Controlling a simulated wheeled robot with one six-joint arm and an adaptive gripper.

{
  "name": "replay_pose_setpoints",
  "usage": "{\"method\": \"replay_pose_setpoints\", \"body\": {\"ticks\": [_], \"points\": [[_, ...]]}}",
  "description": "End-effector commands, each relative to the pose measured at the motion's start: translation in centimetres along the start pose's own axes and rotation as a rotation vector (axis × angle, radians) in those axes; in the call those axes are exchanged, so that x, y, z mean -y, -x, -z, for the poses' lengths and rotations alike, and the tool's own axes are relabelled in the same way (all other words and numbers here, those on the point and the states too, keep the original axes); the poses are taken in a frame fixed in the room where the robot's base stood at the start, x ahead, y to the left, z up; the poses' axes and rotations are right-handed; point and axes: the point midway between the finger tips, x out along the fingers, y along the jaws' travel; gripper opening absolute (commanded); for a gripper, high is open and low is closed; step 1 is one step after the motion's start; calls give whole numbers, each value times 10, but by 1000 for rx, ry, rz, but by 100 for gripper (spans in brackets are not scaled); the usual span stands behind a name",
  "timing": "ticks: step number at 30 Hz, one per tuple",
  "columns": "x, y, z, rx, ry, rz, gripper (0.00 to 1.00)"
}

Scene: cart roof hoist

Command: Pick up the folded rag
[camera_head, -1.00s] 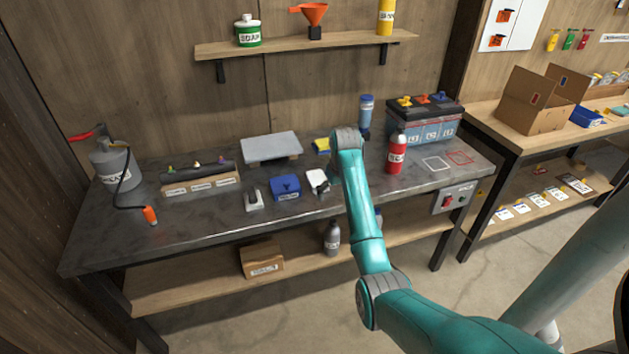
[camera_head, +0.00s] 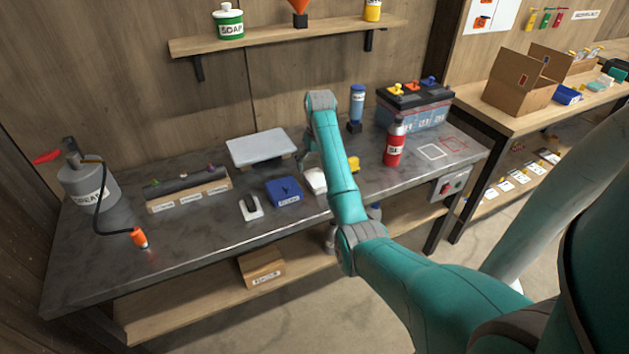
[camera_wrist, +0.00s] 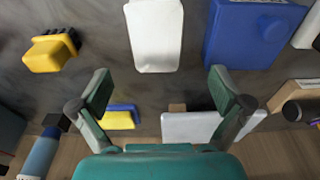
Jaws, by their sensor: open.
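The folded rag (camera_head: 315,181) appears to be the white, soft-edged pad on the workbench, just right of the blue box (camera_head: 285,191). My arm hides part of its right side in the head view. In the wrist view the white rag (camera_wrist: 155,36) lies at top centre, cut off by the frame edge. My gripper (camera_wrist: 161,92) is open and empty, its two fingers spread wide. The rag lies beyond the fingertips in that view, not between them. In the head view my gripper is mostly hidden behind my arm.
A grey-white plate (camera_head: 262,147) stands behind the blue box. A yellow-and-black item (camera_wrist: 50,53) and a yellow-blue sponge (camera_wrist: 120,117) lie near the rag. A white-grey item (camera_head: 250,208) lies left of the blue box. A red bottle (camera_head: 395,143) and blue bottle (camera_head: 356,104) stand right.

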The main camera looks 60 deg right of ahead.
Motion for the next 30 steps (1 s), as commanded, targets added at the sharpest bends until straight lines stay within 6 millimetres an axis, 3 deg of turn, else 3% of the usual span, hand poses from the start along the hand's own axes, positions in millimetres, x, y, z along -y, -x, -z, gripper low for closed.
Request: {"method": "replay_pose_setpoints", "body": {"ticks": [8, 18, 27, 28, 30], "points": [[-1, -21, -2, 0, 0, 0, 100], [-5, -62, -9, 1, 0, 0, 100], [-5, -67, -8, -1, 0, 0, 100], [-5, -67, -8, -1, 0, 0, 98], [-5, -67, -8, -1, 0, 0, 80]]}}
